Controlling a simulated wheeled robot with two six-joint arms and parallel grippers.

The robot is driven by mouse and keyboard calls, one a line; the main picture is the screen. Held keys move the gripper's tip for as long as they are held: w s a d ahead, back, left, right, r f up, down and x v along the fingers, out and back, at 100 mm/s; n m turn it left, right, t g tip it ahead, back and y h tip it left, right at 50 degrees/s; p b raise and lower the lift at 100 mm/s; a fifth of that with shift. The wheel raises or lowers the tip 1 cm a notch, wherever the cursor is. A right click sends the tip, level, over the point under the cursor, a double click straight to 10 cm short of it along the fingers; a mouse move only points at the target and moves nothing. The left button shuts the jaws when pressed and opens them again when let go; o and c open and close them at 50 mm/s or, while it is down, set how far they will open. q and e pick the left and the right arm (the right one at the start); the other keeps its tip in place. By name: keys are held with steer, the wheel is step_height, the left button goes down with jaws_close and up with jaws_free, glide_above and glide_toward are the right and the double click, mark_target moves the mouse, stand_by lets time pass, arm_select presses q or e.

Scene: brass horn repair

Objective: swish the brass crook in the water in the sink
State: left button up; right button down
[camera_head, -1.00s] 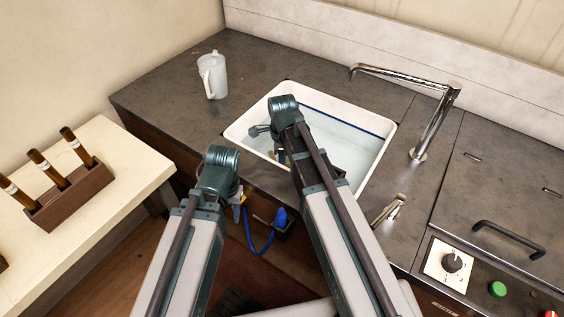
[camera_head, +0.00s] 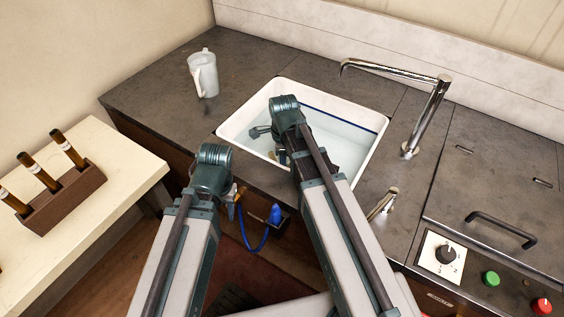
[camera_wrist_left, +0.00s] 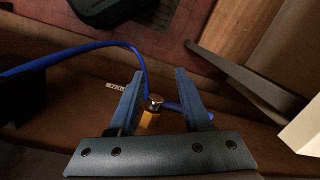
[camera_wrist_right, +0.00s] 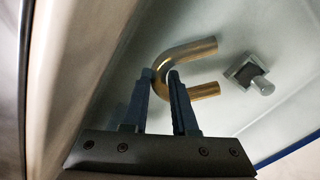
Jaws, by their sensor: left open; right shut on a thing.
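The brass crook (camera_wrist_right: 189,50) is a U-shaped tube in the right wrist view. My right gripper (camera_wrist_right: 160,76) is shut on its bend, inside the sink. The white sink (camera_head: 238,117) holds clear, pale water (camera_head: 345,146). In the head view my right arm hides most of that gripper and the crook, so I cannot tell how deep the crook sits. My left gripper (camera_wrist_left: 157,76) is open and holds nothing, in front of the counter below the sink. A blue hose and a brass-topped yellow fitting (camera_wrist_left: 151,108) show near its fingers.
A chrome faucet (camera_head: 427,115) arches behind the sink's right side. A square metal fitting (camera_wrist_right: 247,73) is near the crook in the sink. A white jug (camera_head: 203,76) stands on the left counter. A wooden rack (camera_head: 62,199) sits on the pale side table. The counter around the jug is clear.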

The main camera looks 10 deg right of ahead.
steer(key=shift+w+a, duration=0.1)
steer(key=shift+w+a, duration=0.95)
step_height(320, 180, up, 22)
steer(key=p, duration=2.1)
steer(key=shift+p, duration=0.4)
steer(key=shift+f, duration=0.15)
